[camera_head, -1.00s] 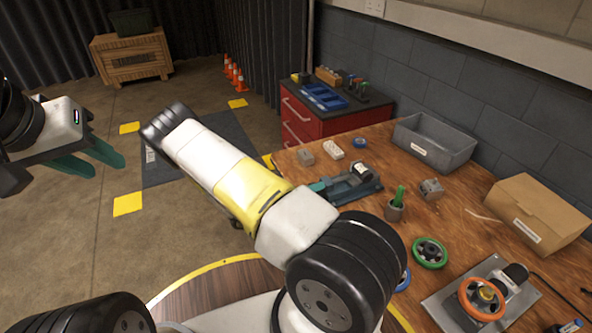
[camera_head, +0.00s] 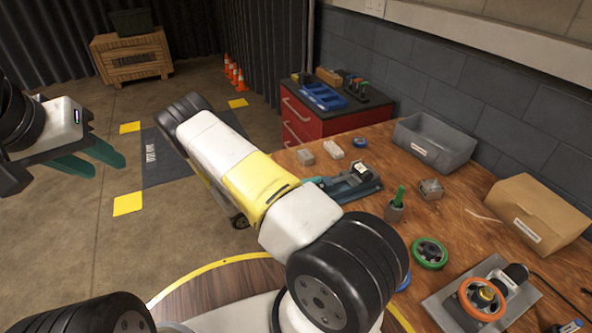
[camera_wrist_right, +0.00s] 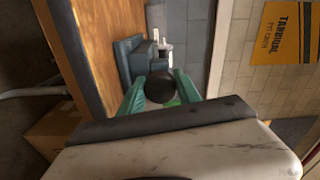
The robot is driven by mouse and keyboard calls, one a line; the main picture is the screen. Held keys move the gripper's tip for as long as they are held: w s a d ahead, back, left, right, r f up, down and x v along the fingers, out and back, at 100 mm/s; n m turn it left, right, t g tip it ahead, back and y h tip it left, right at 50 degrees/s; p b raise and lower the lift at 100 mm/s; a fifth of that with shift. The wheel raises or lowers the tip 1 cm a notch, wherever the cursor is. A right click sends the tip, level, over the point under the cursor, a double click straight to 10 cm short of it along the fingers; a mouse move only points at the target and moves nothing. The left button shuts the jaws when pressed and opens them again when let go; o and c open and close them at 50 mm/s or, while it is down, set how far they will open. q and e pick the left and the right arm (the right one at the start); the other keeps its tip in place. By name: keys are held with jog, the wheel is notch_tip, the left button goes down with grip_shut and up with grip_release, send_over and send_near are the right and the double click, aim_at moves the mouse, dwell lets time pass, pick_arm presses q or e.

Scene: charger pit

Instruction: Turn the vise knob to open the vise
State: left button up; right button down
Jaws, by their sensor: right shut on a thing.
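The vise (camera_head: 354,186) is a blue-grey block with a pale part on top, near the left edge of the wooden bench. In the right wrist view, its blue-grey body (camera_wrist_right: 128,60) stands just beyond the fingers. My right gripper (camera_wrist_right: 160,90) is shut on a dark round knob (camera_wrist_right: 160,84), with a teal finger on each side of it. In the head view, only a bit of teal finger (camera_head: 312,182) shows beside the vise; my arm hides the rest. My left gripper (camera_head: 110,171) is open and empty over the floor at far left.
The bench also holds a grey bin (camera_head: 433,145), a cardboard box (camera_head: 537,222), a green-rimmed wheel (camera_head: 430,253), a plate with an orange wheel (camera_head: 481,298) and small grey blocks (camera_head: 305,157). A red tool cabinet (camera_head: 300,125) stands behind.

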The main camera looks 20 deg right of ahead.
jog(key=shift+f+n, duration=0.15)
jog(key=shift+n, duration=1.75)
jog(key=c, duration=0.9)
grip_release()
jog(key=shift+a, duration=0.1)
jog(key=a, duration=0.7)
jog(key=shift+s+a, duration=0.3)
jog(key=shift+a, duration=0.05)
